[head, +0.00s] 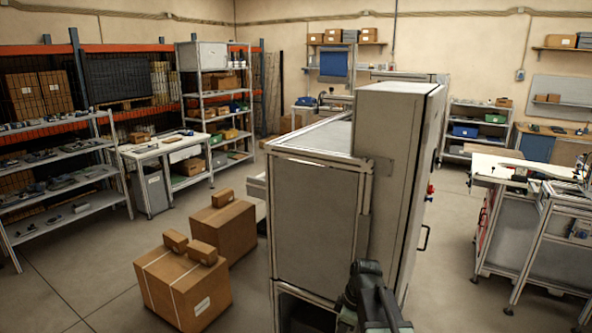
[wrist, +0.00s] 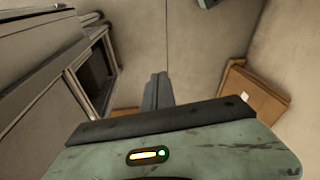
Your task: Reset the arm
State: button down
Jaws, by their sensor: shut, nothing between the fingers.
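My gripper (wrist: 158,80) shows in the wrist view with its dark fingers together, pointing away from the camera, and nothing between them. The scuffed green gripper body with a small lit indicator fills the bottom of that view. In the head view, part of my dark green arm (head: 370,300) rises at the bottom, right of centre, in front of the large grey machine (head: 315,215). The fingertips cannot be made out in the head view. No tape reel can be made out for certain.
The grey machine's side stands close at the left of the wrist view (wrist: 60,80). Cardboard boxes (head: 185,290) stand on the floor left of it. Shelves (head: 65,185) line the left. A white workbench (head: 510,165) stands at right. Open floor (head: 455,230) lies between.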

jog(key=s+d+m+h, duration=0.2)
jog(key=s+m, duration=0.6)
jog(key=m, duration=0.5)
jog(key=shift+d+f+m, duration=0.4)
jog(key=shift+d, duration=0.45)
jog(key=shift+d, duration=0.15)
